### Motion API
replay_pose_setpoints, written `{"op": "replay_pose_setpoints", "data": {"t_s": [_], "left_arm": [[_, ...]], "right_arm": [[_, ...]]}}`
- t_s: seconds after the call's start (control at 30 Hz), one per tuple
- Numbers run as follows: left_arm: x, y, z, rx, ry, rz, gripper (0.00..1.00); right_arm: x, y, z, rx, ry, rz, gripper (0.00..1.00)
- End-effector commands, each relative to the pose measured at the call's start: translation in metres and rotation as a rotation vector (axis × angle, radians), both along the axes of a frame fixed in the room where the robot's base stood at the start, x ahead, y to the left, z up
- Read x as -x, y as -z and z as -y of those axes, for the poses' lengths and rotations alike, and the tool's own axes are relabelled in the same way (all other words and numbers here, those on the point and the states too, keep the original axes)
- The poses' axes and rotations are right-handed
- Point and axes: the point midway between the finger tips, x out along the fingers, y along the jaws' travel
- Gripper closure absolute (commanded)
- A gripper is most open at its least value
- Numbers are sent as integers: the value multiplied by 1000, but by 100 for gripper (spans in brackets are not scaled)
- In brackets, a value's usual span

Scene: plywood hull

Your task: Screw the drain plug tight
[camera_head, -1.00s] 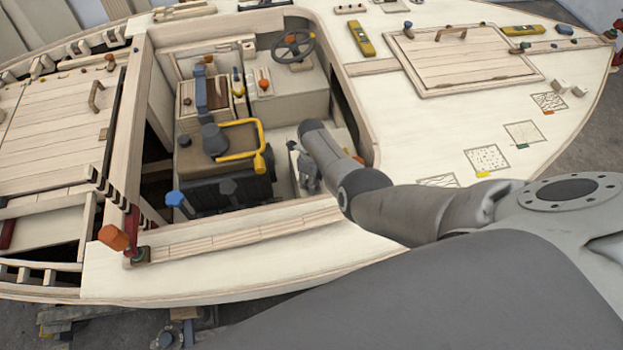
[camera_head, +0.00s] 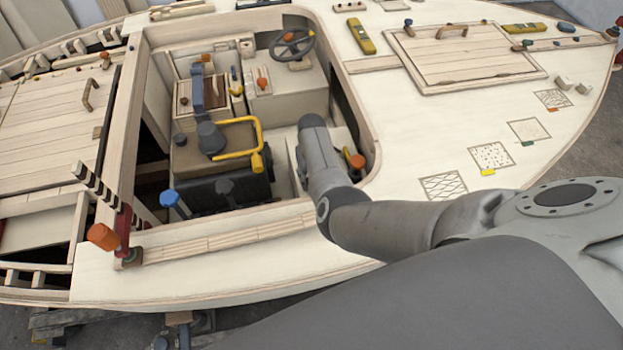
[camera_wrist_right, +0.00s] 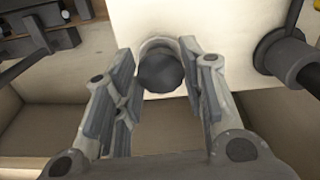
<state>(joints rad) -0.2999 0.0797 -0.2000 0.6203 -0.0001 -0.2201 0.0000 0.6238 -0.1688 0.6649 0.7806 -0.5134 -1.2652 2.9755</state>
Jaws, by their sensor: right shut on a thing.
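The drain plug (camera_wrist_right: 161,71) shows in the right wrist view as a dark, round-faced cylinder in front of a pale round collar (camera_wrist_right: 158,43) at a cream panel. My right gripper (camera_wrist_right: 163,78) has its grey fingers on both sides of the plug and is shut on it. The collar lies just beyond the plug; I cannot tell how deep the plug sits. In the head view my right forearm (camera_head: 325,165) reaches down into the open cockpit, and it hides most of the gripper and the plug. My left gripper is not in view.
The cockpit holds an engine box with a yellow rail (camera_head: 240,155), a steering wheel (camera_head: 292,44) and an orange knob (camera_head: 357,161) close to my forearm. The cockpit's wooden rim surrounds the arm. A dark pipe fitting (camera_wrist_right: 287,57) stands right of the plug.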

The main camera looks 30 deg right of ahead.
Motion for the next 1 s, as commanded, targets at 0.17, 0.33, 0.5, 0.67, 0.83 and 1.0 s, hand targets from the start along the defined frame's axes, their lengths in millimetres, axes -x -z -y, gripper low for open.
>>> {"op": "replay_pose_setpoints", "data": {"t_s": [0.17,0.33,0.5,0.67,0.83,1.0], "left_arm": [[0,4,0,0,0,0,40],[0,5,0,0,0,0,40],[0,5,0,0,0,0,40],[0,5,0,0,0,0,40],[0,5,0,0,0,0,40],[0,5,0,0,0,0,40]], "right_arm": [[-6,-6,3,7,43,15,86],[-6,-7,4,7,54,15,86],[-7,-7,4,8,54,15,86],[-7,-7,4,8,54,16,59],[-5,-5,3,5,52,10,40],[-3,-3,2,4,52,7,40]]}}
